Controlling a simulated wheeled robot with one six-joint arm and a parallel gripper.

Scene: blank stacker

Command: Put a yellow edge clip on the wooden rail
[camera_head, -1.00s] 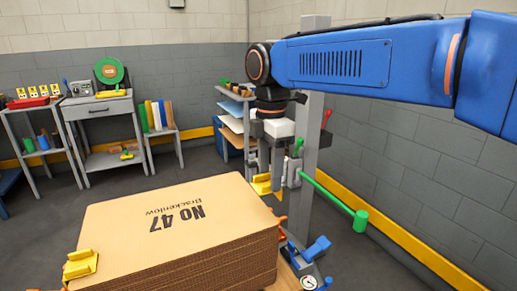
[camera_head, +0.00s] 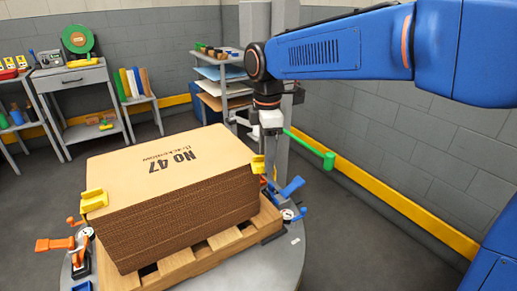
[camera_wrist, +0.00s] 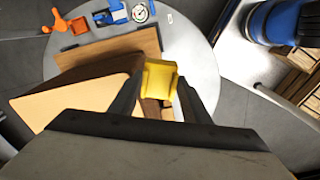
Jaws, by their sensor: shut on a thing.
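My gripper (camera_head: 268,150) is shut on a yellow edge clip (camera_head: 258,164) at the right corner of the cardboard stack (camera_head: 165,160). In the wrist view, the clip (camera_wrist: 159,78) sits between the two dark fingers of my gripper (camera_wrist: 158,95). Whether this clip touches the stack, I cannot tell. A second yellow edge clip (camera_head: 94,200) sits on the stack's left front corner. The stack stands on a wooden pallet (camera_head: 200,250). I cannot make out a separate wooden rail with certainty.
The pallet rests on a round grey table (camera_head: 275,265). Orange clamps (camera_head: 55,244) and blue clamps (camera_head: 290,187) stand around it. A grey post (camera_head: 278,110) rises behind my gripper. A shelf rack (camera_head: 225,85) and a grey workbench (camera_head: 80,90) stand at the back.

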